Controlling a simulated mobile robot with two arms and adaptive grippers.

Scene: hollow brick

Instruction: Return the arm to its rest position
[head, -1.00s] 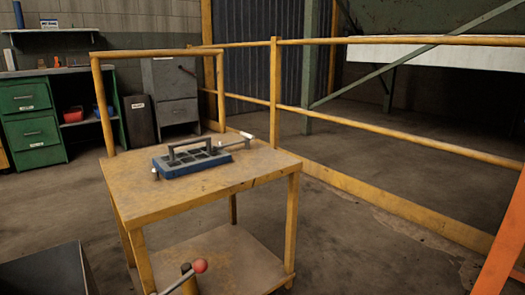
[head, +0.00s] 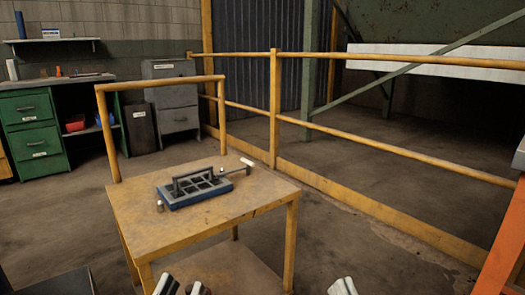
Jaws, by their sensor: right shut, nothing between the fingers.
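My left gripper (head: 182,287) shows at the bottom edge, left of centre. A blue mould (head: 195,190) with a grey handle and several hollow cells sits on the yellow table, apart from both grippers.
The worn yellow table (head: 225,208) has a lower shelf and a raised back rail. A yellow railing (head: 400,149) runs behind and to the right. An orange post (head: 504,240) stands at far right. Green drawers (head: 32,130) and a grey cabinet (head: 172,100) stand at back left. Floor right of the table is clear.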

